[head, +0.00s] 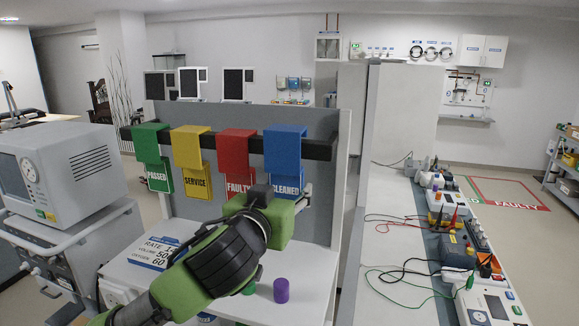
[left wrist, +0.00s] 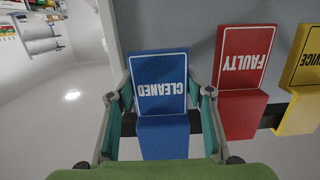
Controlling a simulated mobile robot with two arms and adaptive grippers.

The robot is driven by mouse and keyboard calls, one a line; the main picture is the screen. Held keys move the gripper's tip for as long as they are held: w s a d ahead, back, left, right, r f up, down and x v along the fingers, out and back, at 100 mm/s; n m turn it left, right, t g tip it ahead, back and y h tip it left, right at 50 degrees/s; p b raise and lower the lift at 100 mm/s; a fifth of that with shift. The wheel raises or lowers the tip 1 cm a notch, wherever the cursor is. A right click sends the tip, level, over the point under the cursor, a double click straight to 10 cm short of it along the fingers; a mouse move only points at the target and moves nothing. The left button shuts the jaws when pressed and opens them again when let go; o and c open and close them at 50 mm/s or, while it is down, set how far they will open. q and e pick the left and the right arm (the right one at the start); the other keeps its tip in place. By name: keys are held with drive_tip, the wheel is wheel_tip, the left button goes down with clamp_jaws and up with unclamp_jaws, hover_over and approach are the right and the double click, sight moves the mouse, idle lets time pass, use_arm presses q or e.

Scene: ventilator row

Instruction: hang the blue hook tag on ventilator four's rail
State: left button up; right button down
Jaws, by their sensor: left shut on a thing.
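The blue hook tag (head: 285,148), marked CLEANED, sits over the black rail (head: 226,142) at its right end. In the left wrist view the blue tag (left wrist: 160,80) stands between the two fingers. My left gripper (head: 291,192) reaches up from below and is shut on the blue tag; it also shows in the left wrist view (left wrist: 164,92). The gripper hides part of the tag's lower edge in the head view. A grey ventilator (head: 60,172) with a screen stands on a cart at the left; no number four is readable on it. My right gripper is out of view.
Red FAULTY (head: 236,150), yellow SERVICE (head: 190,148) and green PASSED (head: 151,143) tags hang left of the blue one. A bench (head: 392,215) with devices and cables runs along the right.

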use_arm(q)
drive_tip(key=v, duration=0.7)
drive_tip(key=shift+f+p, duration=0.3)
drive_tip(key=shift+f, duration=0.05)
idle(0.4)
